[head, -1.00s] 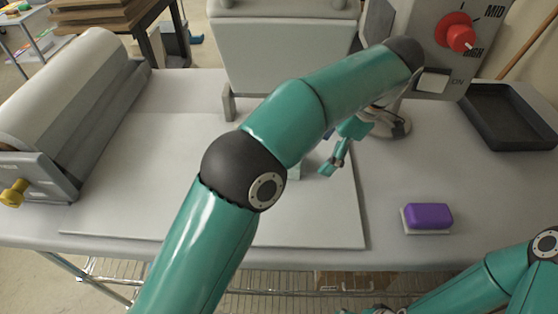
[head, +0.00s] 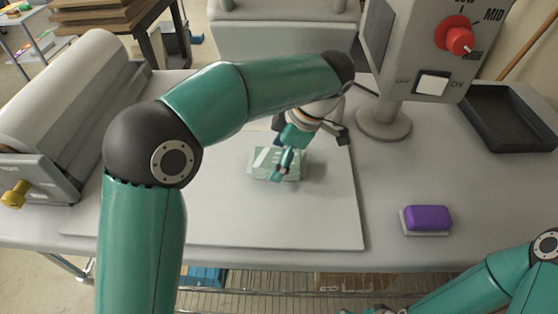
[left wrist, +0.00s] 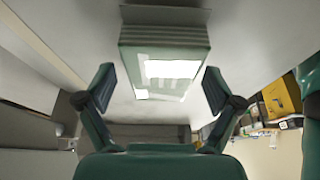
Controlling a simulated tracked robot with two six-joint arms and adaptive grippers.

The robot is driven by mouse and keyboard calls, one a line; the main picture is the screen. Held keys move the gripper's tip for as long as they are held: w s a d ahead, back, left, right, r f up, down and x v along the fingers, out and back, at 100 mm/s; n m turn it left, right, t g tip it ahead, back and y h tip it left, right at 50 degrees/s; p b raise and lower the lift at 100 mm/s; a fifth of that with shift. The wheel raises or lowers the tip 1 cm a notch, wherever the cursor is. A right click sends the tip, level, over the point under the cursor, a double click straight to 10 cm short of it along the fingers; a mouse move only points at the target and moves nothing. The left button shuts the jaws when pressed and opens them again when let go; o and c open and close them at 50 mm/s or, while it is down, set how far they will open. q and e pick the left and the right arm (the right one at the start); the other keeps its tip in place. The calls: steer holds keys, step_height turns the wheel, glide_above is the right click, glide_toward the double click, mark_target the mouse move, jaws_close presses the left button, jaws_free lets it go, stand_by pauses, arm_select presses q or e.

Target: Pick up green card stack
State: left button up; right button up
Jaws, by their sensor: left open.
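The green card stack (head: 262,163) lies on the pale board on the table, a block of green and white layers. My left gripper (head: 298,150) is over the stack's right part and hides some of it. In the left wrist view the stack (left wrist: 150,52) shows straight ahead between the two fingers of the open left gripper (left wrist: 159,86), with a gap on each side. I cannot tell whether a finger touches it. My right arm comes in at the lower right; only a sliver at the bottom edge may be its gripper (head: 375,310), with its jaws unclear.
A roller machine (head: 75,85) with a yellow knob stands at the left. A control box (head: 425,50) with a red dial stands on a post at the back right. A black tray (head: 508,118) and a purple block (head: 428,217) lie at the right. The board's front is clear.

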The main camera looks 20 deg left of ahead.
arm_select(q)
steer(key=shift+a+f, duration=0.1)
steer(key=shift+f+b, duration=0.3)
stand_by(0.5)
steer(key=c, duration=1.4)
steer(key=shift+o, duration=0.2)
steer(key=shift+r, duration=0.2)
